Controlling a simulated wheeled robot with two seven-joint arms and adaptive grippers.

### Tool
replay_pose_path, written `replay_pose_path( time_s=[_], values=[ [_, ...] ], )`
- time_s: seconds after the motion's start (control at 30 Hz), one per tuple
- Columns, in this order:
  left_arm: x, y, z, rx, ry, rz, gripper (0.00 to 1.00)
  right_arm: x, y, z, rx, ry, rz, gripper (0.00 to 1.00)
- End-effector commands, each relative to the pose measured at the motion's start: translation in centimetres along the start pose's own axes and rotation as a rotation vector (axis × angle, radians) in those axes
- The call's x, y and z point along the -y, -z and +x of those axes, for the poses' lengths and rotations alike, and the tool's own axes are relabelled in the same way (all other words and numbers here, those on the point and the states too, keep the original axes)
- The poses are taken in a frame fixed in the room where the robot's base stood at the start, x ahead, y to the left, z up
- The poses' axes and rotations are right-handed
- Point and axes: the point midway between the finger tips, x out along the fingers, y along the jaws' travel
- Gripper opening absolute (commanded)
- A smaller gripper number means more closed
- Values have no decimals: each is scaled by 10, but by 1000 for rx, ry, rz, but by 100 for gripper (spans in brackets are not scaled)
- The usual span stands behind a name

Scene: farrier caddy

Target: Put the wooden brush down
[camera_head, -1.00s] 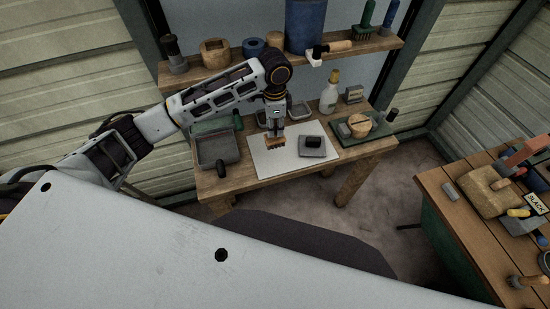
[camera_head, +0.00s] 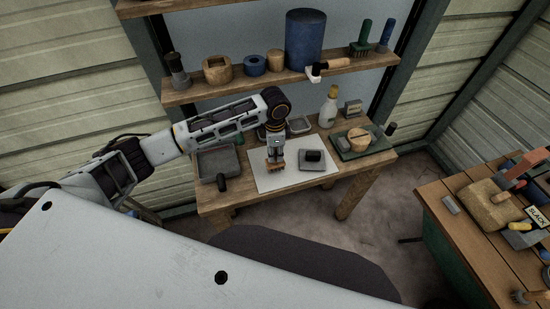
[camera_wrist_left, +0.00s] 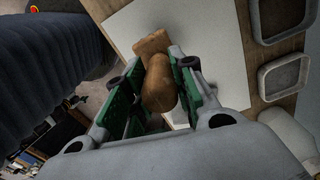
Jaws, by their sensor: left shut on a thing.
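My left gripper (camera_head: 275,160) points down over the white sheet (camera_head: 262,181) on the small wooden table. It is shut on the wooden brush (camera_head: 277,167), whose lower end shows just below the fingers, at or very near the sheet. I cannot tell if it touches. In the left wrist view, the brown rounded handle of the brush (camera_wrist_left: 160,85) sits between the green-padded fingers (camera_wrist_left: 155,100), with a wider wooden block beyond it over the sheet (camera_wrist_left: 205,40). My right gripper is not in view.
A dark block on a grey plate (camera_head: 316,165) lies right of the brush on the sheet. A grey tray (camera_head: 232,164) stands left. A white bottle (camera_head: 328,112) and a green tray with a wooden bowl (camera_head: 374,152) are at right. A shelf (camera_head: 200,90) runs behind.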

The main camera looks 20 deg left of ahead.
Motion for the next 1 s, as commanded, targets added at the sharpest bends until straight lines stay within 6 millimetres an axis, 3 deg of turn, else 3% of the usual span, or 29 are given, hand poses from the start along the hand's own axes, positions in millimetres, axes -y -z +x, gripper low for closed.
replay_pose_path(
  time_s=[0.47, 0.93, 0.97, 1.0],
  values=[
    [0, 0, 35, 0, 0, 0, 0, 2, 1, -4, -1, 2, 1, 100],
    [0, 0, 39, -1, 0, 0, 0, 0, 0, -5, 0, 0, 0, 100],
    [0, 0, 40, 0, 0, 0, 30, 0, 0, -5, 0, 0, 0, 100],
    [0, 0, 40, 0, 0, 0, 35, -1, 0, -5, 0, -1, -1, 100]
  ],
)
